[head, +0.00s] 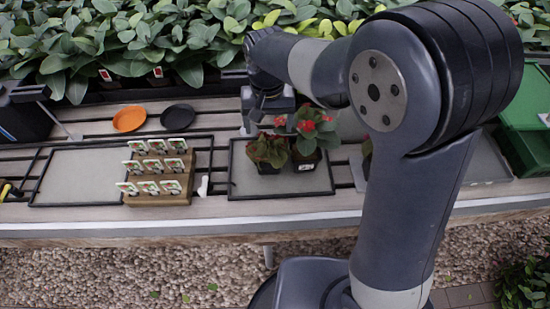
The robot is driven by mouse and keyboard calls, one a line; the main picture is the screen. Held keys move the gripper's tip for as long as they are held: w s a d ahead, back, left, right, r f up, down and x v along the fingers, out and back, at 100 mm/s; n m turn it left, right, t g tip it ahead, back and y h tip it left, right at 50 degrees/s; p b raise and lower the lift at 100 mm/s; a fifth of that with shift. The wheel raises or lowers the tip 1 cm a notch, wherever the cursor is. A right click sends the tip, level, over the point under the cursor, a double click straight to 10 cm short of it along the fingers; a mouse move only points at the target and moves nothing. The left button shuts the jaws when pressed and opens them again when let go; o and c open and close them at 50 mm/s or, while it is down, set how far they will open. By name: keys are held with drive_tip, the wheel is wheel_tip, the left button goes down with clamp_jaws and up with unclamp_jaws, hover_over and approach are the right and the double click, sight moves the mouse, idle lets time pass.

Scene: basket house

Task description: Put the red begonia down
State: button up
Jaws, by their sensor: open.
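A plant with bright red flowers and green leaves (310,142), which looks like the red begonia, stands upright in a dark pot on a grey, black-rimmed tray (292,187). A shorter plant with duller reddish flowers (267,150) stands close on its left on the same tray; their leaves meet. My gripper (254,122) is open, just behind and left of the two plants. Its fingertips are small and partly hidden, and I see nothing held between them. I cannot tell whether it touches a leaf.
A wooden block with several plant labels (160,182) stands left, on the edge of another grey tray (75,178). An orange saucer (129,118) and a black saucer (178,117) lie behind. Green crates (525,125) stand right. My arm hides much of the right tray.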

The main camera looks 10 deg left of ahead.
sight(269, 154)
wheel_tip(269, 154, down, 11)
drive_tip(key=shift+r, duration=0.2)
idle(0.3)
drive_tip(key=shift+a, duration=0.1)
drive_tip(key=c, duration=0.8)
drive_tip(key=shift+r, duration=0.15)
drive_tip(key=shift+c, duration=0.2)
wheel_tip(269, 154, up, 10)
